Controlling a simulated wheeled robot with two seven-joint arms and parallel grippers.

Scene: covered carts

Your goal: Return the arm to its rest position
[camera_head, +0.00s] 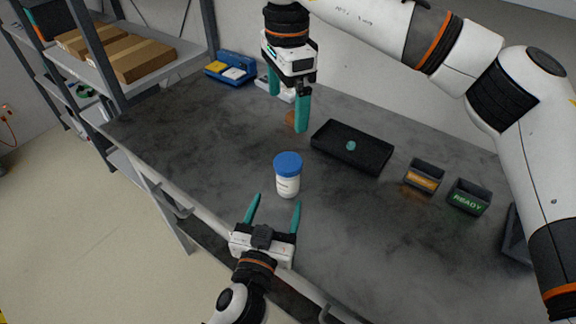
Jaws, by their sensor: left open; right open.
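My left gripper (274,212) is the lower one, with its teal fingers spread apart and nothing between them. It is at the near edge of the grey table (220,150), on the near side of a white jar with a blue lid (288,186). The jar stands upright on the table. My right gripper (287,112) points down above the far part of the table. Its teal fingers are apart and I see nothing held. My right arm (440,40) comes in from the right side and reaches across the top of the view.
A black tray (330,150) holds a small teal round piece (351,146). A brown object (291,121) is partly hidden behind a right finger. Two small dark bins (424,176), one labelled READY (468,197), stand right. A blue bin (245,66) and a shelf rack (92,60) are back left.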

